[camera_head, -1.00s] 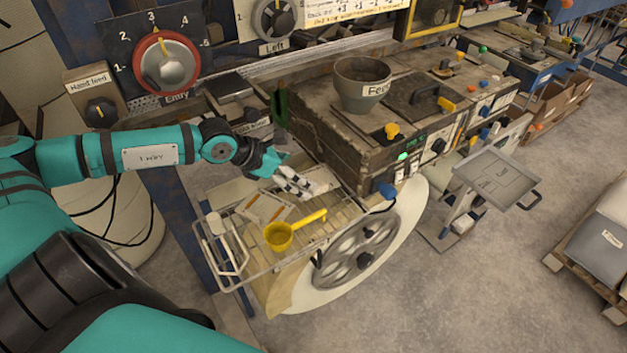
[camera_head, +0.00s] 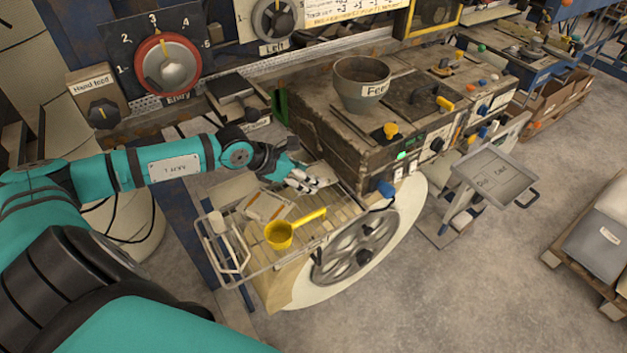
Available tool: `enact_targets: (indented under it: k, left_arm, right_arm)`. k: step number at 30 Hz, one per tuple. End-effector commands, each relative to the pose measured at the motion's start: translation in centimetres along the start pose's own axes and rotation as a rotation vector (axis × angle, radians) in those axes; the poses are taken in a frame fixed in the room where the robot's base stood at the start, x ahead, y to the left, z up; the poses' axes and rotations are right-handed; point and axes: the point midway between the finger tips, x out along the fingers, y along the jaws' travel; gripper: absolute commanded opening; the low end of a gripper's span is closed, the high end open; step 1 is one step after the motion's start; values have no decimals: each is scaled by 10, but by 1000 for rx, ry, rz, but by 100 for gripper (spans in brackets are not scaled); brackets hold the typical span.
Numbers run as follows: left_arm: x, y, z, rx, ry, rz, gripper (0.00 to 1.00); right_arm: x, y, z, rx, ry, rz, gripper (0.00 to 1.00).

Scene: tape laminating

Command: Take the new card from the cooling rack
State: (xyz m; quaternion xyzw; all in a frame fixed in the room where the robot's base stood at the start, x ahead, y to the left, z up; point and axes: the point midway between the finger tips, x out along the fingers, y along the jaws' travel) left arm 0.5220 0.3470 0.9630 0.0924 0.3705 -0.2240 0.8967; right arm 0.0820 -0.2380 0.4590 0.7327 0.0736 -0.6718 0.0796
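The cooling rack (camera_head: 345,222) is a wire-edged rack at the centre, in front of the wooden machine. A pale flat card (camera_head: 270,206) lies on its left part. A greyish flat piece (camera_head: 326,172), perhaps another card, shows at the rack's back, right beside my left gripper (camera_head: 312,184). The gripper's pale fingers with dark joints are over the back of the rack. They are too small to show whether they are open or shut, or touching the piece. My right gripper is not in view.
A yellow scoop (camera_head: 279,235) lies across the rack's front part, near the card. The wooden machine (camera_head: 325,125) with a grey hopper (camera_head: 361,88) stands close behind the gripper. A large spoked wheel (camera_head: 355,250) is below the rack. A grey tray stand (camera_head: 492,178) stands right.

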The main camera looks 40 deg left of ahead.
Motion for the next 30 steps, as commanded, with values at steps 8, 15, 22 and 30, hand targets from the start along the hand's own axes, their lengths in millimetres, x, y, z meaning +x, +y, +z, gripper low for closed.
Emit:
enact_targets:
  k: [8,15,22,30]
  left_arm:
    - [0,1,-2,1,4,2,14]
    - [0,1,-2,0,5,2,0]
    - [0,1,-2,1,5,2,0]
    - [-7,-6,4,4,5,-2,0]
  right_arm:
    - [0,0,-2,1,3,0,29]
    - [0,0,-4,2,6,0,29]
    - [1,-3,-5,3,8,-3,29]
    - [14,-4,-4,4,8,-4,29]
